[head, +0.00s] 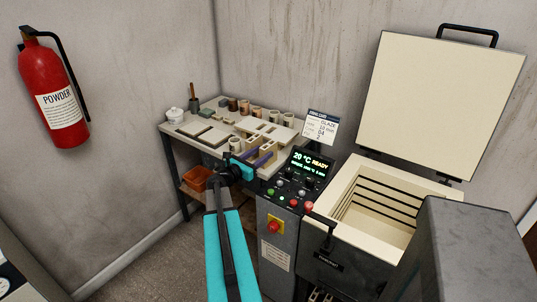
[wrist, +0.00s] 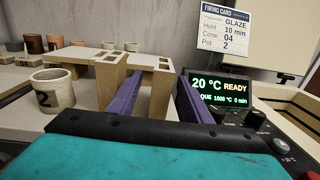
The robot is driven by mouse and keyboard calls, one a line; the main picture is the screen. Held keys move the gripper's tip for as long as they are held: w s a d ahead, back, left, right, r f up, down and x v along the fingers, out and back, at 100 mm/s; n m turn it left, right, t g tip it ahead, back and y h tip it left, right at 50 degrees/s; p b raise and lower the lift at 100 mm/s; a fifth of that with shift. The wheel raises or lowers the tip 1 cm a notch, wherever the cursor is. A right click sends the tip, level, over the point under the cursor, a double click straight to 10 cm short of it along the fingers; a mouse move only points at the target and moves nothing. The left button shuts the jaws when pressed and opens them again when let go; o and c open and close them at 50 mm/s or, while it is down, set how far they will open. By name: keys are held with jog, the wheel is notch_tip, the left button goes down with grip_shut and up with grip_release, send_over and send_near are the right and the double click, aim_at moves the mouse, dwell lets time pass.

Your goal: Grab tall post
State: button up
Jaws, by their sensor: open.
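Two tan posts with holes in their tops stand on the table's near right end in the wrist view. The right post (wrist: 158,92) stands between the two purple fingers of my gripper (wrist: 160,78), with a gap visible on each side. The left post (wrist: 108,78) stands just outside the left finger. I cannot tell for sure which is taller. In the head view my open gripper (head: 258,157) is at the posts, and its fingers partly hide them. Whether the fingers reach fully past the right post is unclear.
A cup marked 2 (wrist: 53,91) stands left of the posts. Several cups and a pale shelf slab (wrist: 85,55) lie behind. The control panel (wrist: 222,90) is close on the right. The open kiln (head: 375,208) and firing card (head: 321,126) are further right.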

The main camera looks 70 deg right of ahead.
aim_at(274, 146)
jog(key=shift+x, duration=1.65)
jog(key=shift+p, duration=0.3)
jog(key=shift+p+x, duration=0.9)
jog(key=shift+x, duration=1.7)
jog(key=shift+s+f, duration=0.1)
jog(key=shift+s, duration=0.05)
grip_shut()
